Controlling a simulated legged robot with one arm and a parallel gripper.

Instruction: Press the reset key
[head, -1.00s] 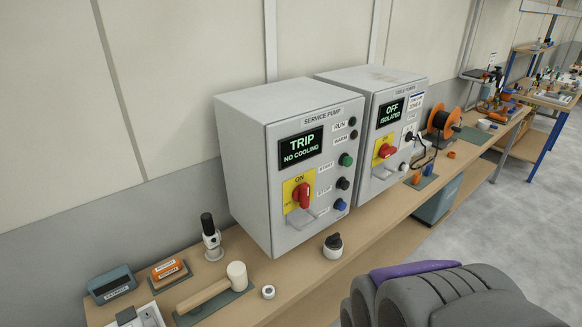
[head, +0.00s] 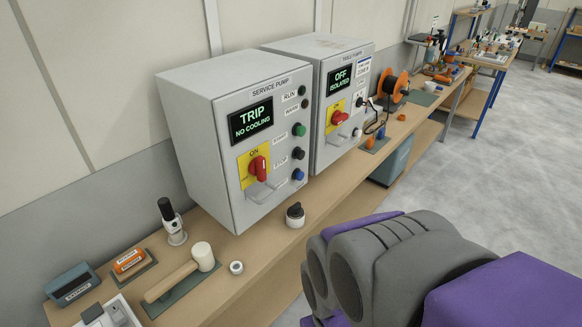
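The small label beside the blue button is too small to read. A red rotary switch (head: 259,168) on a yellow plate stands left of the buttons, marked ON above. My gripper's fingers are not in view; only grey and purple parts of my arm show at the lower right, apart from the panel.
A second panel (head: 340,65), reading "OFF ISOLATED", stands to the right. On the bench in front are a black-and-white knob (head: 295,215), a mallet (head: 172,282) and a white ring (head: 236,268). Open floor (head: 480,170) lies to the right.

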